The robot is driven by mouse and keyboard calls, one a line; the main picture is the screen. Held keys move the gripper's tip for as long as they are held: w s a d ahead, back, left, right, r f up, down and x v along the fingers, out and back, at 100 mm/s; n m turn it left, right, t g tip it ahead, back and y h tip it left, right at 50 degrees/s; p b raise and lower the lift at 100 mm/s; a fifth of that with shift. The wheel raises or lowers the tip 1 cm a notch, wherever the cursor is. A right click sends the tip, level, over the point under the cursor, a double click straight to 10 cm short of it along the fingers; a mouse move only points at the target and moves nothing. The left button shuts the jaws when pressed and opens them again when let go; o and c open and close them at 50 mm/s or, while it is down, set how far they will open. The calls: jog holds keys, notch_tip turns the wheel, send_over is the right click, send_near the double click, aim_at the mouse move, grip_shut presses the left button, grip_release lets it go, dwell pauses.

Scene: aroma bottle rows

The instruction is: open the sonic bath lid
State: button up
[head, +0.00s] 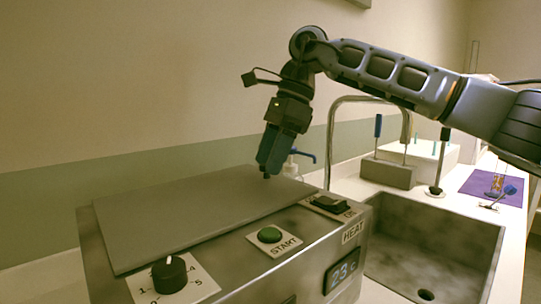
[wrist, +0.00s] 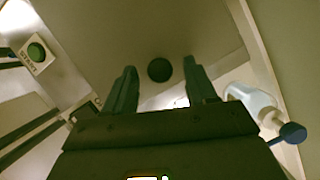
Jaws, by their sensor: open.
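The sonic bath (head: 225,275) is a metal box at the front left of the head view. Its flat grey lid (head: 180,215) lies shut on top. My gripper (head: 266,174) points down over the lid's right part. In the wrist view the lid (wrist: 110,35) lies below, and its dark round knob (wrist: 160,69) shows between the two fingers of my open gripper (wrist: 160,64). The fingers are on either side of the knob, apart from it. In the head view the knob is mostly hidden by my gripper.
The bath's front has a dial (head: 169,274), a green START button (head: 269,235) and a HEAT switch (head: 329,203). A pump bottle (head: 291,168) stands behind the bath, close to my gripper. A sink (head: 425,245) and tap (head: 333,120) are on the right.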

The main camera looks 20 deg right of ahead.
jog(key=shift+f, duration=0.1)
grip_shut()
dwell(0.5)
